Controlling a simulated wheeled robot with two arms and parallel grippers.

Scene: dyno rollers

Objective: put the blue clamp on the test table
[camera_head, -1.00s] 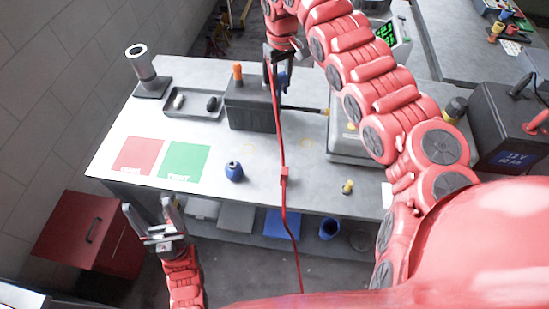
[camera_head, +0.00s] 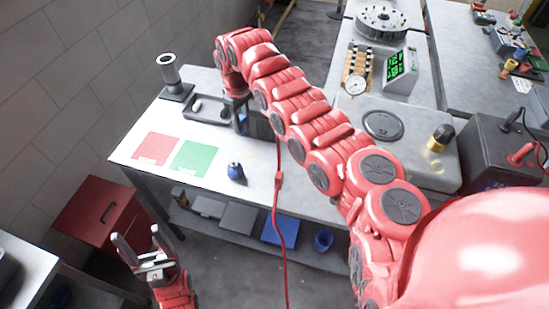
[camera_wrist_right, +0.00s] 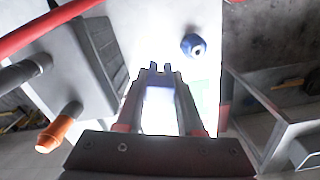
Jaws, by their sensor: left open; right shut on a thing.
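My right gripper (camera_head: 238,104) is shut on the blue clamp (camera_head: 243,122). It is above the white test table (camera_head: 165,115), by the battery's left end. In the right wrist view, the fingers (camera_wrist_right: 160,76) close on the clamp (camera_wrist_right: 153,70), of which only small blue tips show; the rest is hidden. I cannot tell whether the clamp touches the table. My left gripper (camera_head: 138,238) is open and empty, in front of the table's left end, below its top.
The dark battery (camera_head: 260,124), with an orange terminal cap (camera_wrist_right: 60,127), stands beside the right gripper. A blue knob (camera_head: 235,171) stands on the table near red and green squares. A grey tray (camera_head: 203,112) and a cylinder stand (camera_head: 170,75) are behind. A red cable (camera_head: 276,215) hangs over the front edge.

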